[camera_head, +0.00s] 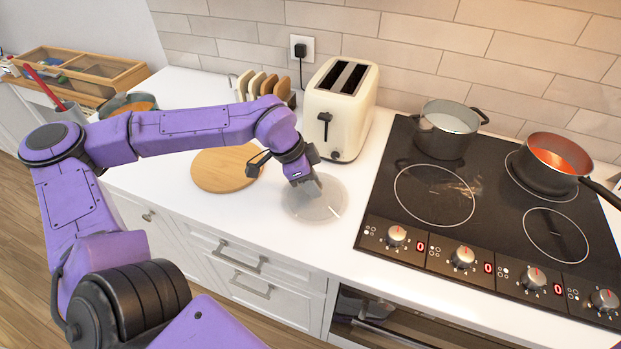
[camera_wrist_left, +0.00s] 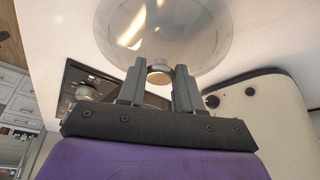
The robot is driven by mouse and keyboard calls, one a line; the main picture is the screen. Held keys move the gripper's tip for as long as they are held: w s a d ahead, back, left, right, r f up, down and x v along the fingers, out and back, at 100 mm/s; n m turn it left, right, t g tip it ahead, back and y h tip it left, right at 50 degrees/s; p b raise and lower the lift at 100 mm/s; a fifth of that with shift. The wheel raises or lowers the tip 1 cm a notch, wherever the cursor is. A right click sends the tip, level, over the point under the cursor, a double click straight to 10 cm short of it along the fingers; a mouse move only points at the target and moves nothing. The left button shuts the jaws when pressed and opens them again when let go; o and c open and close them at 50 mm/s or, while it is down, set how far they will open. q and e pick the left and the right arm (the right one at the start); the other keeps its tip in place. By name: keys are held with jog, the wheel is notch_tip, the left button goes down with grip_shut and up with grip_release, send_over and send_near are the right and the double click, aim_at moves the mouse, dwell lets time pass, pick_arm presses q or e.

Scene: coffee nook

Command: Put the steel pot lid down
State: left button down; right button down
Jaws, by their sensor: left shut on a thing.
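The pot lid (camera_head: 326,203) looks like a clear, see-through disc with a round knob. My right gripper is not in view.
A cream toaster (camera_head: 335,110) stands behind the lid. A round wooden board (camera_head: 225,170) lies to its left. The counter's front edge is close.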

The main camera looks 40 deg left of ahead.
pick_arm(q)
jog(key=c, duration=0.8)
grip_release()
jog(key=shift+s, duration=0.1)
jog(key=shift+o, duration=0.2)
jog(key=b+v, duration=0.1)
jog(key=v, duration=1.1)
